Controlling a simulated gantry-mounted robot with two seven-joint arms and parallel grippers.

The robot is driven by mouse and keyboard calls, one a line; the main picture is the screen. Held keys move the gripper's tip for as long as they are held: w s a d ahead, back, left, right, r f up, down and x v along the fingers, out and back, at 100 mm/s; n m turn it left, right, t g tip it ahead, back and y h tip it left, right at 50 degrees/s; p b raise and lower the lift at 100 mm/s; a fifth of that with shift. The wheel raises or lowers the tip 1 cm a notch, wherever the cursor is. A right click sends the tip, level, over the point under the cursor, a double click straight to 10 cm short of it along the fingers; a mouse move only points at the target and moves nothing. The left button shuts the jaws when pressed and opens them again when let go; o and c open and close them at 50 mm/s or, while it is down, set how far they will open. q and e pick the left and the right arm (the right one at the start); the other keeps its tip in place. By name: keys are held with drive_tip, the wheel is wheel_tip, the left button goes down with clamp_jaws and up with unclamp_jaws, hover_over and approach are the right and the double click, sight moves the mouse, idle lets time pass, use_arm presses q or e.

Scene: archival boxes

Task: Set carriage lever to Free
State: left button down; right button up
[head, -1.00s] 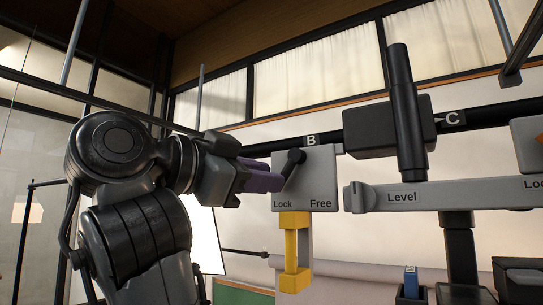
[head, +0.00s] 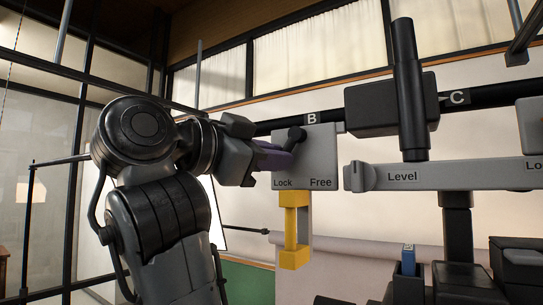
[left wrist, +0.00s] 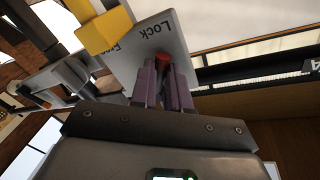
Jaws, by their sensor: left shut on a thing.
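The carriage lever (head: 297,134) is a short dark lever with a round hub on a grey plate (head: 324,160). The plate is printed Lock at lower left and Free at lower right. My left gripper (head: 284,158) comes in from the left, its purple fingers shut on the lever over the Lock side. The lever hangs down-left from its hub, its lower part hidden by the fingers. In the left wrist view, the fingers (left wrist: 165,84) stand either side of a reddish piece (left wrist: 162,58) beside the plate's Lock label. My right gripper is not in view.
A yellow bracket (head: 294,228) hangs below the plate. A black rail marked B and C runs behind it. To the right are a black block with an upright cylinder (head: 408,90) and a grey bar marked Level (head: 430,176). A blue item (head: 408,258) stands in a dark holder below.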

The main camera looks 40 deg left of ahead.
sight(316, 154)
use_arm(q)
drive_tip(key=shift+f, duration=0.1)
drive_tip(key=n+b, duration=0.1)
drive_tip(key=d+f+n+b, duration=0.1)
drive_tip(key=n+b, duration=0.1)
drive_tip(key=shift+t, duration=0.4)
drive_tip(key=n+b, duration=0.1)
drive_tip(key=d+n, duration=0.1)
drive_tip(key=n+b, duration=0.1)
drive_tip(key=n, duration=0.1)
drive_tip(key=shift+w+d+f+t+y+b, duration=0.1)
drive_tip(key=shift+w+d+t+y+b, duration=0.1)
drive_tip(key=shift+d+t+y+b, duration=0.15)
drive_tip(key=n, duration=0.2)
drive_tip(key=d+n+y+b, duration=0.1)
drive_tip(key=n, duration=0.1)
drive_tip(key=shift+w+d+t+b, duration=0.1)
drive_tip(key=shift+t+b, duration=0.2)
drive_tip(key=shift+t, duration=0.05)
drive_tip(key=shift+w+d+r+n+y+b, duration=0.15)
drive_tip(key=shift+d+n+y+b, duration=0.1)
drive_tip(key=shift+n, duration=0.55)
drive_tip(key=shift+s+d+r+n+y+b, duration=0.1)
drive_tip(key=shift+d+r+n+y+b, duration=0.15)
drive_tip(key=shift+n, duration=0.55)
drive_tip(key=shift+w+d+r+n+y+b, duration=0.15)
drive_tip(key=shift+n+y, duration=0.1)
drive_tip(key=shift+n, duration=0.55)
drive_tip(key=shift+s, duration=0.1)
